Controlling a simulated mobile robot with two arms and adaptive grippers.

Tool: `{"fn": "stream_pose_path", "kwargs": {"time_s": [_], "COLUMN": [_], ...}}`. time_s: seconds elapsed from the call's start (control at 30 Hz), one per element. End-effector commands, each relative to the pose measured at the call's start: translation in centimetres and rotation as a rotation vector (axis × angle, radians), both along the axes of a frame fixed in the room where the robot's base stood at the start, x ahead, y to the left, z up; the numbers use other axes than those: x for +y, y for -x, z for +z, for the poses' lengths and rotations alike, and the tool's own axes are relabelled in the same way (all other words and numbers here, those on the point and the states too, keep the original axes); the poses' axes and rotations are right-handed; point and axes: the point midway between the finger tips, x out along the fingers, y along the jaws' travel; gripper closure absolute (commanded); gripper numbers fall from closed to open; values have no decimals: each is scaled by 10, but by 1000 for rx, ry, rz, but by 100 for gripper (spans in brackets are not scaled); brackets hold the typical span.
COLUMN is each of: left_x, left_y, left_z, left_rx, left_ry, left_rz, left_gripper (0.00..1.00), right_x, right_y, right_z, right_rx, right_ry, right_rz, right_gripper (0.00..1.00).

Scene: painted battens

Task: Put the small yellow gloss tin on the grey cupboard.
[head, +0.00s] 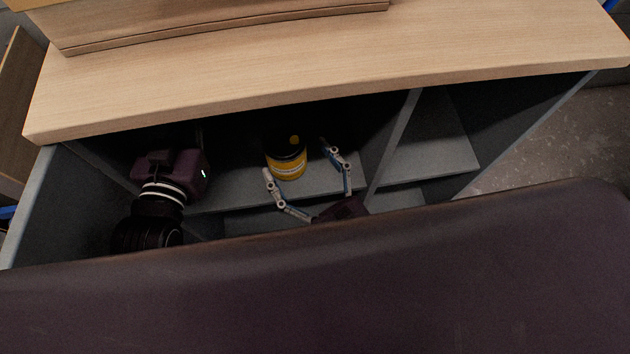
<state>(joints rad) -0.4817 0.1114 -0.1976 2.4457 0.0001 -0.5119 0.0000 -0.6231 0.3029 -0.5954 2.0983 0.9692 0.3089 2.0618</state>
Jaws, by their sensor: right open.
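The small yellow tin (287,169) has a dark upper part and a pale label band. It appears to stand upright on a grey shelf (235,190) inside a grey-sided cupboard (35,212) with a pale wood top. My right gripper (295,157) is open, its two fingers spread to the left and right of the tin. I see a gap on the right; whether the left fingertip touches the tin I cannot tell. No fingers of my left gripper show. A dark arm part of mine is at the left of the opening.
The wood top (300,75) overhangs the shelf opening. A grey upright divider (392,145) stands to the right of the gripper, with an empty-looking shelf bay (430,155) beyond it. A wooden piece (220,25) lies along the back of the top; its front is bare.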

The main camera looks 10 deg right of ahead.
Motion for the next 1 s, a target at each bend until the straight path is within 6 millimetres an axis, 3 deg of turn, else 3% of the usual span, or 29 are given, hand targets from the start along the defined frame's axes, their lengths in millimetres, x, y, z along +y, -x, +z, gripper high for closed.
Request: {"fn": "stream_pose_path", "kwargs": {"time_s": [0.2, 0.4, 1.0], "left_x": [-2, -3, -3], "left_y": [-2, -2, -4], "left_z": [12, 15, 19], "left_rx": [-52, -68, -80], "left_ry": [14, 17, 19], "left_rz": [-4, -5, -5], "left_gripper": [100, 100, 100], "right_x": [-15, -24, -24], "right_y": [39, 58, 61], "right_z": [-1, 0, 1], "right_rx": [3, 1, -6], "right_ry": [1, -2, 12], "right_rz": [4, 1, 6], "right_gripper": [22, 22, 22]}}
